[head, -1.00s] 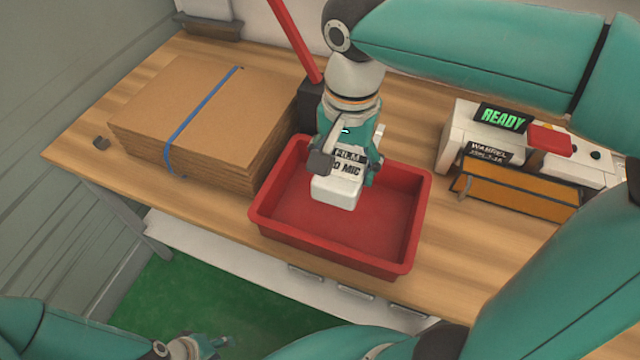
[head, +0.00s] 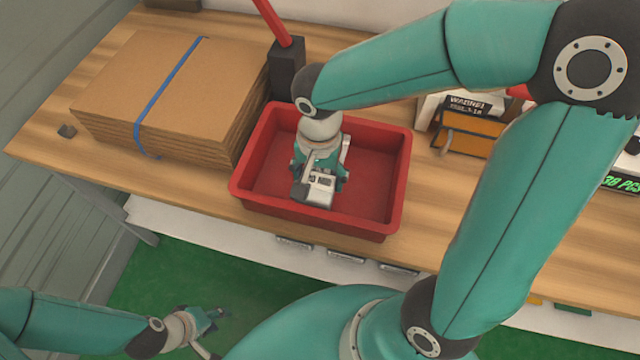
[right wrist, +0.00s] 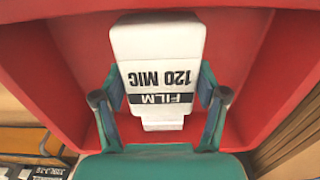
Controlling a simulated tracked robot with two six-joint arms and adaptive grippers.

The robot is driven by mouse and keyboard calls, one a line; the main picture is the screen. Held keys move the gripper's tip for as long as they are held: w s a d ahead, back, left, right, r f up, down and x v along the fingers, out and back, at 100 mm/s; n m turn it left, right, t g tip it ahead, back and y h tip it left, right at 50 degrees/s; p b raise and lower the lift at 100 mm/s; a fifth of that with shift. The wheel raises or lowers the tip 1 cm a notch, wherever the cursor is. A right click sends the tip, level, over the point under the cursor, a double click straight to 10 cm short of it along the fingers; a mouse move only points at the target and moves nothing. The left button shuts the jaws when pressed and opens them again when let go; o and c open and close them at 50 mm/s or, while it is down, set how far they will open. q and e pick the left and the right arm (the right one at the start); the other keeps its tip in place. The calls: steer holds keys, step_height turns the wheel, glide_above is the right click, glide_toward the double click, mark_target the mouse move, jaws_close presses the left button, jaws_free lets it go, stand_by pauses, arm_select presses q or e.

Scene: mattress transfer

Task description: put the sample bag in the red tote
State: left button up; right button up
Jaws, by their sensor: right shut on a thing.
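The sample bag (right wrist: 158,50) is a white pouch printed "FILM 120 MIC". My right gripper (right wrist: 160,98) is shut on it, with one finger on each side in the right wrist view. In the head view my right gripper (head: 320,178) reaches down inside the red tote (head: 397,190) on the wooden table, and hides much of the bag. I cannot tell whether the bag touches the tote's floor. My left gripper (head: 212,318) hangs low in front of the table, away from the tote; its jaws are too small to judge.
A stack of flat cardboard (head: 130,85) with a blue strap stands close to the tote's left. A red pole (head: 271,20) on a black base (head: 287,68) stands behind. A white and orange machine (head: 465,143) is at the right, partly hidden by my right arm.

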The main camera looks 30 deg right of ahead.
steer(key=shift+f, duration=1.95)
steer(key=shift+f+b, duration=0.15)
steer(key=shift+b, duration=0.15)
steer(key=o, duration=1.3)
steer(key=shift+o, duration=0.2)
steer(key=shift+r, duration=0.4)
step_height(320, 180, up, 12)
steer(key=shift+f+p, duration=0.2)
steer(key=shift+p, duration=0.45)
